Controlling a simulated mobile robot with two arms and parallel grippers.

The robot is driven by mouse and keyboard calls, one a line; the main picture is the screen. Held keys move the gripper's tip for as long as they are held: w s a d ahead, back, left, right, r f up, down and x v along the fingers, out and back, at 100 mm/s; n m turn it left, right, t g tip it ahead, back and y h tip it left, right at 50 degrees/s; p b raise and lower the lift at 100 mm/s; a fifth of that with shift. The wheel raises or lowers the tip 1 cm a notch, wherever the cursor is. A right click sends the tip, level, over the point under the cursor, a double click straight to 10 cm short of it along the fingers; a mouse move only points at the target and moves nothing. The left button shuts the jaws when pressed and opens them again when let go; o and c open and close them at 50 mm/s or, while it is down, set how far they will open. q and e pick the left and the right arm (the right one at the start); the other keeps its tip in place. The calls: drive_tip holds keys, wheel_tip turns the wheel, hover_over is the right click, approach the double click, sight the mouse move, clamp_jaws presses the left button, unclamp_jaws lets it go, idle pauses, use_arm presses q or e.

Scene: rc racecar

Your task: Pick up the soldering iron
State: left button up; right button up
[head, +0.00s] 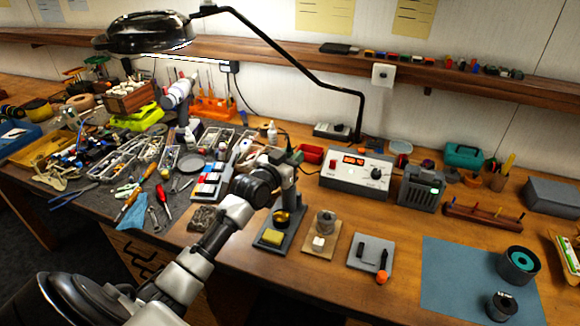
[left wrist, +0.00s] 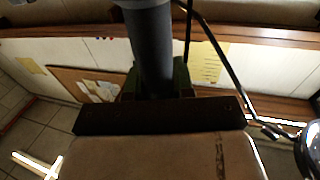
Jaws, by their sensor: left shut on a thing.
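My left gripper (head: 290,158) is over the workbench, in front of the white soldering station (head: 357,175). My own arm hides part of it in the head view. In the left wrist view its dark green fingers are shut on a thick grey cylinder (left wrist: 150,45), which looks like the soldering iron's handle. The iron's tip is not visible there. Just below the gripper in the head view stands the iron's holder base (head: 268,241) with a yellow sponge (head: 272,237) and a brass-coloured cup (head: 282,216). My right gripper is not in view.
A lamp (head: 150,32) hangs over the bench on a long black arm. Tools and parts crowd the left side. A small grey plate (head: 371,250) and a blue mat (head: 470,275) with two spools lie at the right. A red tray (head: 310,153) stands behind the gripper.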

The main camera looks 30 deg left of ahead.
use_arm(q)
drive_tip(key=shift+r, duration=0.1)
wheel_tip(320, 180, up, 18)
drive_tip(key=b, duration=0.2)
drive_tip(key=shift+b, duration=0.35)
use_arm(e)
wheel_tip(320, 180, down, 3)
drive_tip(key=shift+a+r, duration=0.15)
